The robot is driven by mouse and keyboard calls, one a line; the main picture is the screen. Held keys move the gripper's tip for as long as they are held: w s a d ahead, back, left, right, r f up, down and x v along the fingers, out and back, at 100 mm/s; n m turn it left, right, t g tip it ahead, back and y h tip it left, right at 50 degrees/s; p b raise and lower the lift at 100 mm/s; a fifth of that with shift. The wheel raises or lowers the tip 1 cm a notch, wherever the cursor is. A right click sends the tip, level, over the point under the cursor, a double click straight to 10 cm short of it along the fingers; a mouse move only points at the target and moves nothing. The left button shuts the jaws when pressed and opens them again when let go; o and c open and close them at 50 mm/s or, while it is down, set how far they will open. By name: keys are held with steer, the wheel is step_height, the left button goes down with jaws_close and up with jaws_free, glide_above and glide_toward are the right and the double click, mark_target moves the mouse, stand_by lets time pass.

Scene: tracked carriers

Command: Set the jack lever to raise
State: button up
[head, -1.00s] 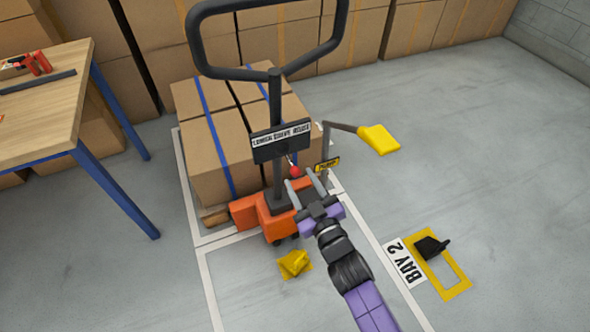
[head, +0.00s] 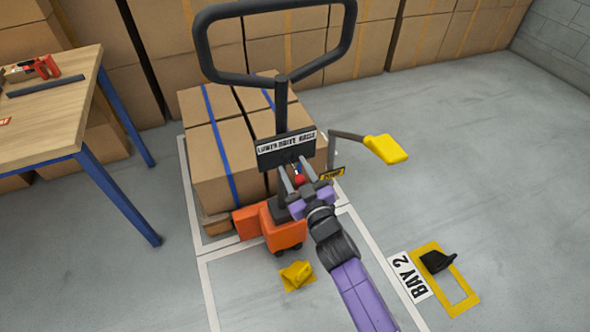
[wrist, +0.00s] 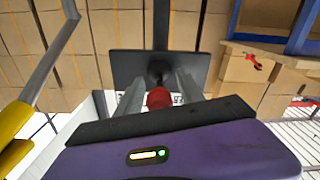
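The jack lever's red knob (head: 299,178) is just below the black control plate (head: 286,149) on the jack's upright. The plate's lettering is too blurred to read surely. My gripper (head: 295,170) is at the knob, with its fingers apart. In the wrist view the red knob (wrist: 159,97) sits between the two grey fingers of my gripper (wrist: 160,82), with narrow gaps seeming to show on both sides. The dark plate (wrist: 130,66) is behind it. The lever's arm is mostly hidden, so I cannot tell its setting.
The orange jack base (head: 285,236) stands at a pallet of strapped boxes (head: 222,160). A yellow pump pedal (head: 386,148) sticks out to the right. A yellow object (head: 296,274) lies on the floor in front. A workbench (head: 55,120) is at left; floor at right is largely clear.

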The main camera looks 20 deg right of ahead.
jaws_close()
stand_by(1.2)
